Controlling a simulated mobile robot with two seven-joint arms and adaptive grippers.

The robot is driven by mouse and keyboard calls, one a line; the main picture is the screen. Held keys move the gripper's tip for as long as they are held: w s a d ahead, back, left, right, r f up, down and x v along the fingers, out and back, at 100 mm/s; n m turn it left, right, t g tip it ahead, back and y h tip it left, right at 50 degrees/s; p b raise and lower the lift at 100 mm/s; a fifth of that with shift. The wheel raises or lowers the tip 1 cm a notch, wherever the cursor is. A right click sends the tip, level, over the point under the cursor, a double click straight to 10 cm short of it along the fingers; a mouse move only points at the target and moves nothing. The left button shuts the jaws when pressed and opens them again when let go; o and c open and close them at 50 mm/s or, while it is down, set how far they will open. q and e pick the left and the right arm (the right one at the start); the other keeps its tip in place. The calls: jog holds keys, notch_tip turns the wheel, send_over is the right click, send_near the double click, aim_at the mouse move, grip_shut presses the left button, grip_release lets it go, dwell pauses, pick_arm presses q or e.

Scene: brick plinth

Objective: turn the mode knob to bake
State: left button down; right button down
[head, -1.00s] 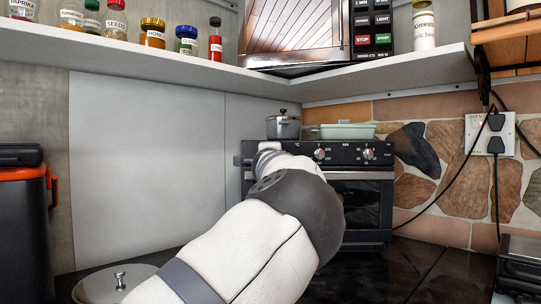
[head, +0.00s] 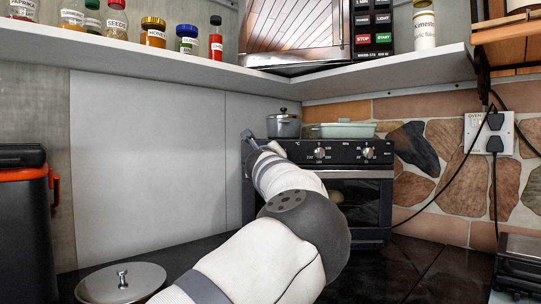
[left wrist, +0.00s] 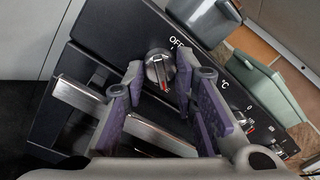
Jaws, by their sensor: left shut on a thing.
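The mode knob (left wrist: 158,66) is a round dark and silver knob on the black oven panel, with "OFF" printed above it and a red mark at its lower edge. It shows in the left wrist view; in the head view my arm hides it. My left gripper (left wrist: 159,74) has its purple-padded fingers on either side of the knob and is shut on it. In the head view only a grey part of this gripper (head: 249,139) shows past my wrist, at the oven's left end. The oven (head: 365,200) stands against the back wall. My right gripper is not in view.
Two more knobs, a middle one (head: 320,153) and a right one (head: 368,153), are on the panel. A grey pot (head: 284,127) and a green dish (head: 345,131) stand on the oven. The silver door handle (left wrist: 160,136) runs below the panel. A shelf (head: 150,58) hangs above.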

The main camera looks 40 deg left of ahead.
pick_arm(q)
jog(key=shift+m, duration=1)
jog(key=c, duration=1.3)
grip_release()
